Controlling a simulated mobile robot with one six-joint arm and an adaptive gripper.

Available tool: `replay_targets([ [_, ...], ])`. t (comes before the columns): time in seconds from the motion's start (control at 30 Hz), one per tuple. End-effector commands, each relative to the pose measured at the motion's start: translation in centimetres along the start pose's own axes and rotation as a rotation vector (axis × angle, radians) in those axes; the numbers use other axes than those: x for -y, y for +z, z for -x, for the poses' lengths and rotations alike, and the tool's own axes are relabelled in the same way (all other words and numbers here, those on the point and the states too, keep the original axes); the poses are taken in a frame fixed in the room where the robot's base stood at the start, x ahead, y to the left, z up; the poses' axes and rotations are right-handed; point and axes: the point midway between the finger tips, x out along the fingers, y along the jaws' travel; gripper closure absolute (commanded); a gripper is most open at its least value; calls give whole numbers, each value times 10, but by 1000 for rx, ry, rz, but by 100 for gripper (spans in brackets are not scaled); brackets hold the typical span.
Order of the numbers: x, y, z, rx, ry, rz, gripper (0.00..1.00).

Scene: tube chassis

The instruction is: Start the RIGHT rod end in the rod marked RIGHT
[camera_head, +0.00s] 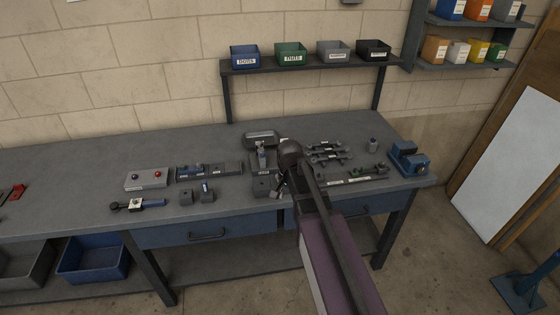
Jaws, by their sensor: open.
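My gripper (280,187) hangs over the front of the workbench, right of its middle, partly hidden by my own arm. It is open, and I see nothing held in it. A small dark block (262,186) stands just left of it; I cannot tell whether they touch. A blue rod with dark ends and a white label (152,203) lies at the bench's front left. Two small blocks (186,197) stand right of it, one with a blue part (207,189). The labels are too small to read, so I cannot tell which piece is marked RIGHT.
The workbench (80,209) also holds a grey box with blue and red knobs (147,180), a dark tray (223,169), spanners (328,152), a long labelled fixture (355,176) and a blue vise (409,162). Bins (245,57) stand on the shelf. The back left is clear.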

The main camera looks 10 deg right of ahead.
Motion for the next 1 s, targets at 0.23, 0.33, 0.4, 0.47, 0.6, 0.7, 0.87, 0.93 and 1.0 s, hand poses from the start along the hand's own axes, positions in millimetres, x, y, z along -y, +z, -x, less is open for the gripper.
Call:
replay_targets([
  [0.23, 48, -64, 6, 0, 0, -377, 44],
  [0.33, 65, -86, 8, 0, 0, -526, 44],
  [0.4, 75, -99, 9, 0, 0, -624, 44],
  [0.47, 83, -110, 10, 0, 0, -699, 44],
  [0.6, 96, -127, 11, 1, 0, -834, 44],
  [0.7, 102, -134, 12, 1, 0, -892, 44],
  [0.87, 104, -137, 12, 1, -1, -929, 44],
  [0.93, 104, -136, 12, 1, -1, -930, 44],
  [1.0, 104, -136, 12, 1, -1, -929, 44],
])
